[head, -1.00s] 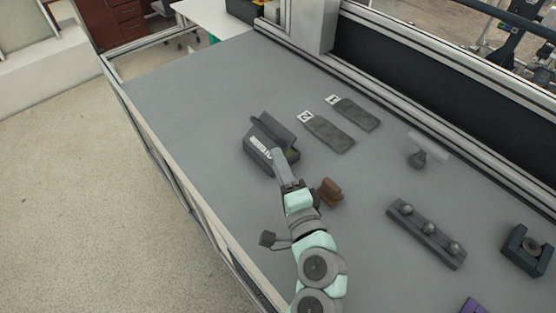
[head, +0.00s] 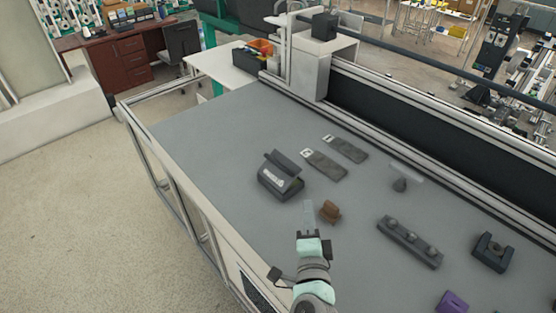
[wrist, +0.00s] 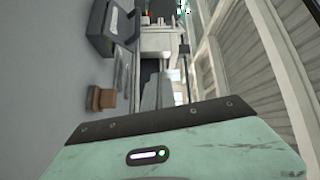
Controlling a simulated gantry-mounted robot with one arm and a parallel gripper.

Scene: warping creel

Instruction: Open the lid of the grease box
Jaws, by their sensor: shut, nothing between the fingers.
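The grease box (head: 277,187) is a dark grey box with a white label, on the grey table left of its middle. Its lid (head: 285,162) is raised and tilted, with a dark gap showing below it. My gripper (head: 308,206) is shut and empty, apart from the box, in front of it and to its right. In the wrist view the box (wrist: 101,35) shows at the upper left, and the mint gripper body fills the bottom; the fingertips do not show clearly there.
A brown block (head: 330,211) stands close to the right of my gripper. Two grey strips with number tags (head: 325,165) lie behind the box. A dark rack with round knobs (head: 410,242) is to the right. The table's left part is clear.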

